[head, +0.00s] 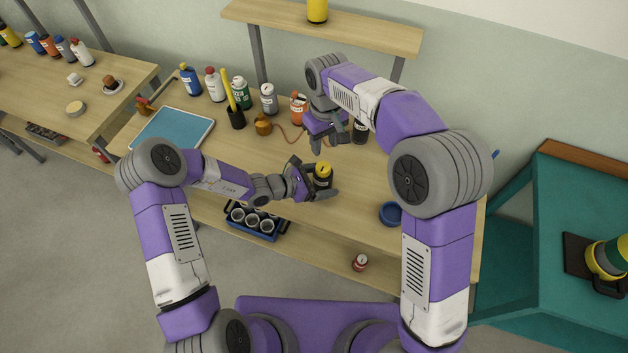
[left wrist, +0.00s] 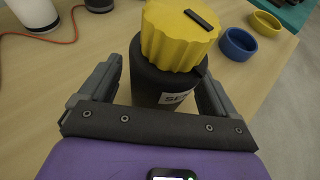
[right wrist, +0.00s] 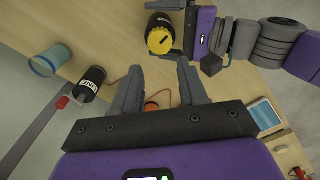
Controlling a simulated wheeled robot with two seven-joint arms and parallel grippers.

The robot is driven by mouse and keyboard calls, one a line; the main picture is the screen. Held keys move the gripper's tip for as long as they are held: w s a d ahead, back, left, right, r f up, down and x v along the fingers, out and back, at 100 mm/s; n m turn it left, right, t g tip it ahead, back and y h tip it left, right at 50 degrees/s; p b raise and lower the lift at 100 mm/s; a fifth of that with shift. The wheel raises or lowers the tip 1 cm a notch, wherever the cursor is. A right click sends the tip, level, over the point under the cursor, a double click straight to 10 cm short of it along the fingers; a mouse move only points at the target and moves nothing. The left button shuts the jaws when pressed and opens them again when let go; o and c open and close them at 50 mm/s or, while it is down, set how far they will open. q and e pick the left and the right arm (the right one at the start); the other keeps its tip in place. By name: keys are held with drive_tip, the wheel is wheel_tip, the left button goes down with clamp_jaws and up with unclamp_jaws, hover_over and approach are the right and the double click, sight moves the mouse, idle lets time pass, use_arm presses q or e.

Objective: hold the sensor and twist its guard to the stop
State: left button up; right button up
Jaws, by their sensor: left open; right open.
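The sensor is a black cylinder (left wrist: 158,85) with a label partly reading "SE". It stands upright on the table. Its guard is a ribbed yellow cap (left wrist: 178,38) with a black bar mark on top; it also shows in the head view (head: 323,168) and the right wrist view (right wrist: 160,39). My left gripper (head: 317,183) is open, with one finger on each side of the black body; I cannot tell whether they touch it. My right gripper (right wrist: 157,68) is open and empty, above the table behind the sensor in the head view, its fingers apart from the guard.
A blue ring (head: 391,213) lies right of the sensor, with a yellow ring (left wrist: 265,23) beyond it. A black canister (right wrist: 92,80) and an orange-brown object (head: 263,124) with a red cord are behind. Several bottles and a blue tray (head: 173,130) stand at the left.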

sight(323, 166)
use_arm(q)
drive_tip(key=c, duration=1.1)
drive_tip(key=shift+c, duration=0.3)
use_arm(e)
drive_tip(key=shift+o, duration=1.2)
drive_tip(key=shift+f, duration=0.1)
drive_tip(key=shift+o, duration=0.4)
wheel_tip(323, 166, down, 4)
drive_tip(key=shift+r+n, duration=0.2)
drive_tip(key=shift+n, duration=0.5)
drive_tip(key=shift+f, duration=3.2)
